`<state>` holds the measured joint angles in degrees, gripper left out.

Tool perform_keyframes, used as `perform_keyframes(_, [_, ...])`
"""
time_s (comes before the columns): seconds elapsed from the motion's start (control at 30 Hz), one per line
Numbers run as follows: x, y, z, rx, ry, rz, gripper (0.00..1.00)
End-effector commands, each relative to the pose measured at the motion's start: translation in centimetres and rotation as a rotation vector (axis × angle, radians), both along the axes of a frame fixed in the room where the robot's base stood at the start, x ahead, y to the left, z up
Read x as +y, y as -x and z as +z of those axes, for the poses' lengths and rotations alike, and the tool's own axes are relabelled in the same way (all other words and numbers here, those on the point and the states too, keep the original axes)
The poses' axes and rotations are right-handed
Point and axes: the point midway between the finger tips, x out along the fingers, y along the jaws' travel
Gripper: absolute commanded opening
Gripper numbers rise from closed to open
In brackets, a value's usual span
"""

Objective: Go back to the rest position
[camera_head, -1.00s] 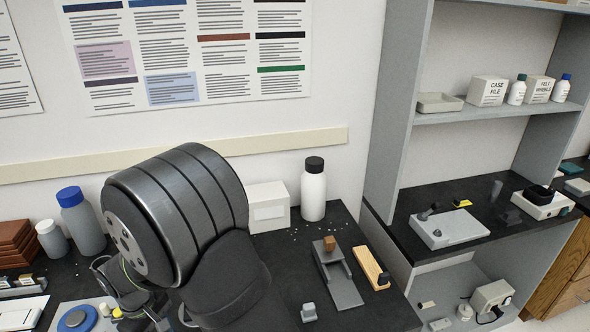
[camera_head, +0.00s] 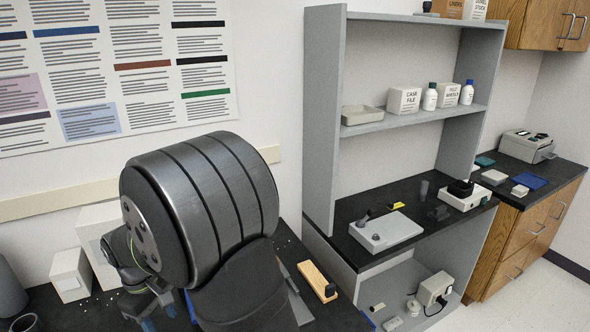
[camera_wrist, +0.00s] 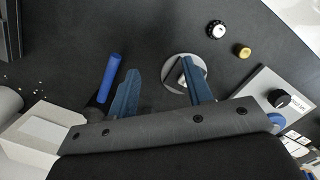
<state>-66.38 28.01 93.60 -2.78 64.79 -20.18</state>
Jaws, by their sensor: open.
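My gripper (camera_head: 160,313) is low over the black bench at the lower left in the head view, partly hidden behind my own arm. In the wrist view, the two blue fingers of my gripper (camera_wrist: 160,90) stand wide apart with nothing held between them. A round silver disc (camera_wrist: 200,75) with a small pale piece on it lies by the right finger. It is partly hidden by that finger, and I cannot tell whether they touch. A dark tool with a blue end (camera_wrist: 110,76) is just left of the left finger.
A black knob-like piece (camera_wrist: 216,29) and a yellow one (camera_wrist: 242,50) stand on the bench. A grey device with a dial (camera_wrist: 270,100) is at right, a white box (camera_wrist: 40,135) at left. A wooden block (camera_head: 318,281) and a grey shelf unit (camera_head: 322,130) stand right of my arm.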

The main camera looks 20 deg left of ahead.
Motion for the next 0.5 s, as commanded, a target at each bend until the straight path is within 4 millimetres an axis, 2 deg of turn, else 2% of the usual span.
perform_keyframes(0.23, [-0.2, -4.9, 1.4, 0.0, 0.0, -0.164, 0.46])
perform_keyframes(0.5, [3.5, -1.6, -1.6, 0.0, 0.003, -0.156, 0.46])
